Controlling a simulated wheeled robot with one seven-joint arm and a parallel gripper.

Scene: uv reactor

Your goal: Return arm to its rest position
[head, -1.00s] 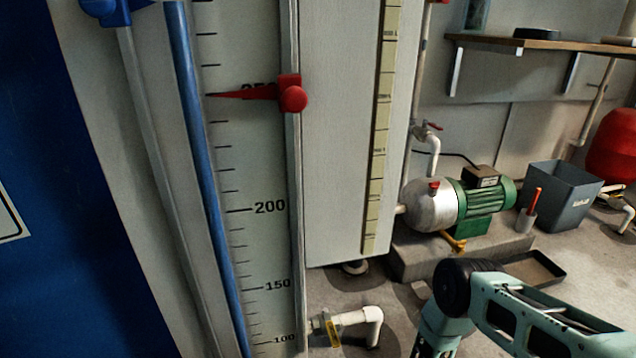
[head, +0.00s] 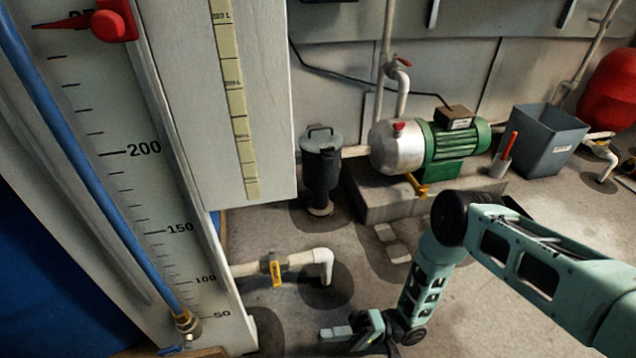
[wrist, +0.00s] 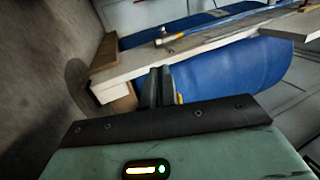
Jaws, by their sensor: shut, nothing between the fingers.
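My arm reaches in from the right of the head view and bends down at its elbow. My gripper (head: 338,333) is low in the middle of that view, over the concrete floor, with its fingers toward the left. In the wrist view my gripper (wrist: 158,84) shows its two dark fingers together, with nothing between them. The fingers are toward the lower end of the white gauge board (wrist: 205,58) and a blue curved surface (wrist: 240,70). They look apart from the board, though the exact gap is hard to tell.
The gauge board (head: 112,187) stands left. A white pipe with a yellow-handled valve (head: 277,270) runs near the floor. A black canister (head: 321,165), a green pump (head: 455,141) on a plinth and a grey bin (head: 541,140) stand behind. Bare floor (head: 480,300) lies around my arm.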

